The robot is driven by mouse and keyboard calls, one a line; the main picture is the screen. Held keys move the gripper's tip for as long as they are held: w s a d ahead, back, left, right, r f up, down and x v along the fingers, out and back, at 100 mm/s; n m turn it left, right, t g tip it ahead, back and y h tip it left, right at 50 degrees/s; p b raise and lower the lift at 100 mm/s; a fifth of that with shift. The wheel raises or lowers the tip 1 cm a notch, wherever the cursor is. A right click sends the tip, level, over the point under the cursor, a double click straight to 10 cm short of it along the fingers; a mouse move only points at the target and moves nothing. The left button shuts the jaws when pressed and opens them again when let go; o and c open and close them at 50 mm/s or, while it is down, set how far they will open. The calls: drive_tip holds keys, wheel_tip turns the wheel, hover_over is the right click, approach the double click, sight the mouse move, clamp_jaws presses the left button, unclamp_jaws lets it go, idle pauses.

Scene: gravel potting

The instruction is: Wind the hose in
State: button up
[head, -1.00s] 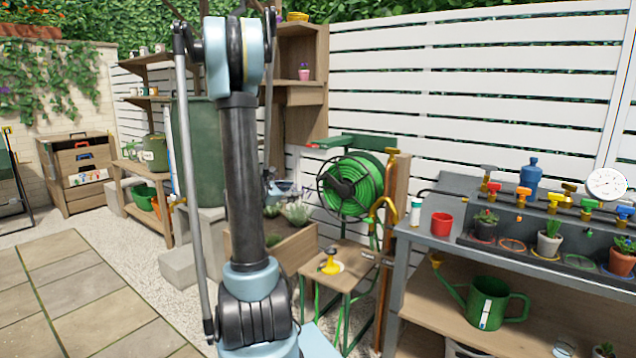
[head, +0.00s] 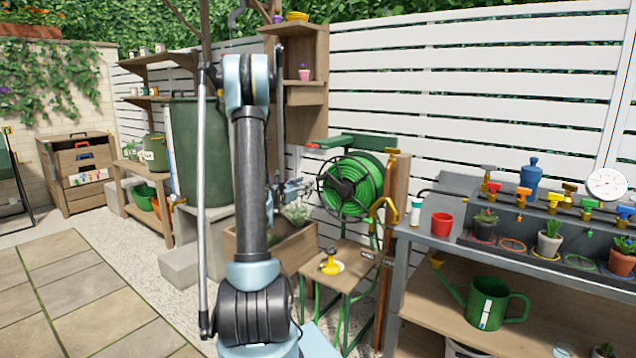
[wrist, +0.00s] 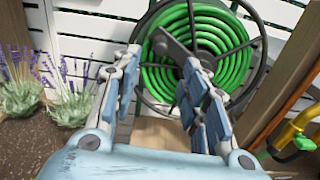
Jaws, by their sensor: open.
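The green hose (head: 368,180) is coiled on a dark-rimmed reel (head: 322,203) mounted by the white fence. The coil also fills the top middle of the wrist view (wrist: 212,22). My gripper (head: 300,187) is just left of the reel in the head view, partly behind my arm. In the wrist view my gripper (wrist: 163,58) is open, its fingers in front of the coil. A dark grey crank arm (wrist: 172,44) on the reel shows between the fingers. I cannot tell whether the fingers touch it.
A wooden stool (head: 345,280) with a yellow item stands below the reel. A wooden post with a yellow tap (head: 383,212) is to its right, then the grey potting bench (head: 430,240). A planter with lavender (wrist: 68,90) is left of the reel.

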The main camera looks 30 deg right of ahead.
sight(317, 179)
drive_tip(key=x, duration=1.1)
drive_tip(key=shift+w+d, duration=0.1)
drive_tip(key=shift+d, duration=0.2)
